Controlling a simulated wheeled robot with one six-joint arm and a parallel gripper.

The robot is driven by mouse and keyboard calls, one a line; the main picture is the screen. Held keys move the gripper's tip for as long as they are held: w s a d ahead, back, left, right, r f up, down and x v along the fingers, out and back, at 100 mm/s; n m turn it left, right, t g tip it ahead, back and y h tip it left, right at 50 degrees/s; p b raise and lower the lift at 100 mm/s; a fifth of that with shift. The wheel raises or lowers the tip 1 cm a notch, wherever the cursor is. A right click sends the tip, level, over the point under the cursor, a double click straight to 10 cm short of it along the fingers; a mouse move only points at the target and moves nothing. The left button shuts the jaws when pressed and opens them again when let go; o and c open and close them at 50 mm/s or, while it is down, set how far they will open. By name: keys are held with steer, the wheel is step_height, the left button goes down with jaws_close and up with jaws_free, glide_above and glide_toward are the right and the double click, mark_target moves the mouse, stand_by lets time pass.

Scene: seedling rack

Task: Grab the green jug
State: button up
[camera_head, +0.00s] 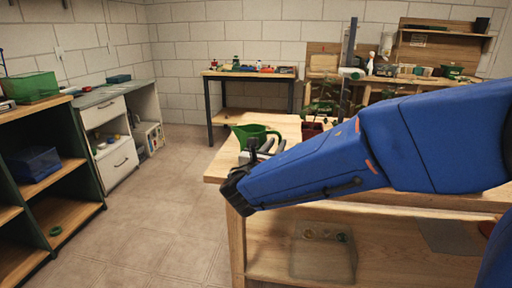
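The green jug (262,131) stands upright on the near wooden table, close to its left end. Its lower part is partly hidden behind my gripper. My gripper (264,147) is at the end of my blue arm, which reaches in from the right. Its dark fingers point away from the camera toward the jug and look spread apart, with nothing seen between them. I cannot tell whether a finger touches the jug.
A dark red pot (312,130) and some plants stand right of the jug. The table (222,166) has a lower shelf with a clear bin (322,262). A shelf unit (75,215) stands at left. The floor (165,205) between is clear.

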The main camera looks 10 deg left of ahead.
steer(key=shift+x, duration=4.15)
steer(key=shift+a, duration=0.1)
steer(key=shift+c, duration=0.7)
jaws_close()
